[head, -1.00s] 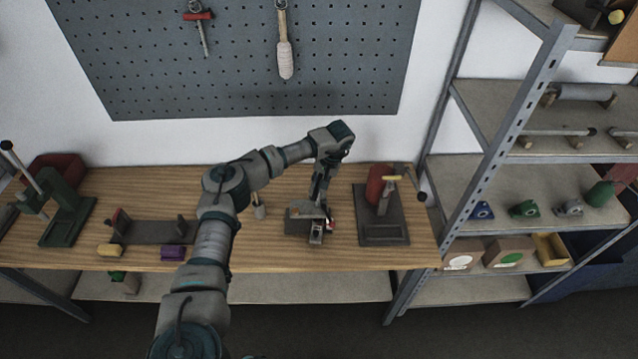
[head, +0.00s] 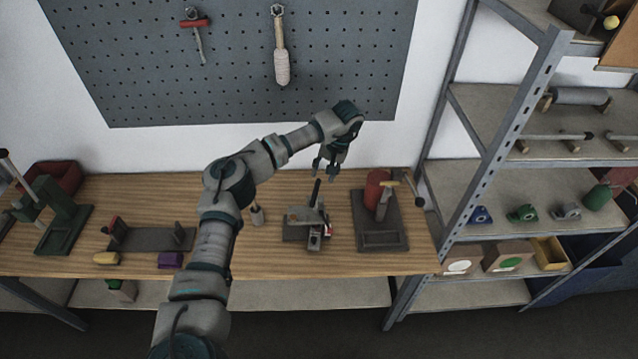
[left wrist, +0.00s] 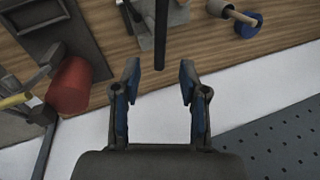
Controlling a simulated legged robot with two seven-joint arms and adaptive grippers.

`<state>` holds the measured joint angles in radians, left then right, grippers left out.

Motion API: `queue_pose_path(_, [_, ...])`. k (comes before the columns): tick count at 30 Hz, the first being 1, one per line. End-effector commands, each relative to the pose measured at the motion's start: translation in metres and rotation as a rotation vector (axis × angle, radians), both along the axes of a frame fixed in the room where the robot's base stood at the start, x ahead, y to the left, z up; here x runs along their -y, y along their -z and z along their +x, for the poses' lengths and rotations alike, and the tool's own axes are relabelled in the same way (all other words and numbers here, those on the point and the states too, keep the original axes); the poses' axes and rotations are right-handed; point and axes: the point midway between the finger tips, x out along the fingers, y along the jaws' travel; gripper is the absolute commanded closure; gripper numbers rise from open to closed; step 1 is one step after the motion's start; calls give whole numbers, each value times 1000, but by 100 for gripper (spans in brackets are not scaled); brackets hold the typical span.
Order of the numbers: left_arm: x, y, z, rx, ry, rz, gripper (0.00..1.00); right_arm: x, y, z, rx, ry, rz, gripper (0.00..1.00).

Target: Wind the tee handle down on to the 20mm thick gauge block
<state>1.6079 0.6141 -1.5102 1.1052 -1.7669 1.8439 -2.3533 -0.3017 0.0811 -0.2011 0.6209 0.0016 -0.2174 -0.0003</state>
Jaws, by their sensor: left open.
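A small dark fixture (head: 296,233) with a grey block-like part (head: 300,214) stands near the middle of the bench. A dark rod (head: 316,191) rises from it, slightly tilted. I cannot tell from this distance which part is the tee handle or which is the gauge block. My left gripper (head: 326,172) is open and empty just above the rod's top. In the left wrist view, the rod (left wrist: 160,32) points down between the spread fingertips of my gripper (left wrist: 159,72), touching neither. My right gripper is out of view.
A stand with a red cylinder (head: 376,188) and a yellow-tipped bar is to the right; the cylinder also shows in the left wrist view (left wrist: 70,86). A small handled piece (head: 256,214) stands left of the fixture. The pegboard wall (head: 230,60) is behind; shelving (head: 478,180) is right.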

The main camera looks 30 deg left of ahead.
Motion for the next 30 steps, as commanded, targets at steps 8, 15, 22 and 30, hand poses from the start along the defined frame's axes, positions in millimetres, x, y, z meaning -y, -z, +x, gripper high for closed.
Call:
queue_pose_path(8, [7,-32,4,0,1,0,57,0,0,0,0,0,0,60])
queue_pose_path(15, [8,-34,4,-1,1,0,57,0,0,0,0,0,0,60])
queue_pose_path(22, [8,-33,4,0,0,0,57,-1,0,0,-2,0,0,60])
queue_pose_path(30, [61,9,9,35,15,-144,57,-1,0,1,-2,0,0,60])
